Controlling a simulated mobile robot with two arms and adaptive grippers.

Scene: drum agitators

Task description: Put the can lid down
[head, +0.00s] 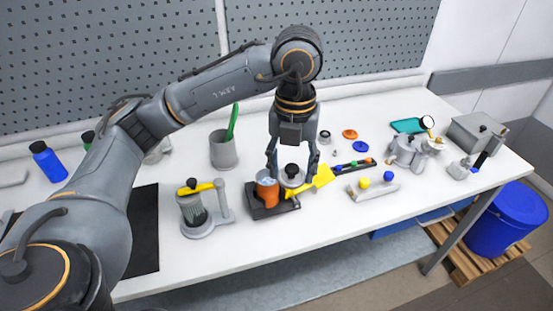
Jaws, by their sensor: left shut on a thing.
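My left gripper (292,178) points down over the table, with its two fingers on either side of the grey can lid (291,183), which has a dark knob on top. It is shut on the lid. An orange can (267,194) stands just left of the lid in a dark tray (262,213); its top looks open, with something pale blue inside. Whether the lid touches the tray is hard to tell. My right gripper is not in view.
A grey holder with a yellow-topped device (193,210) stands left of the tray, with a grey cup (223,152) behind it.

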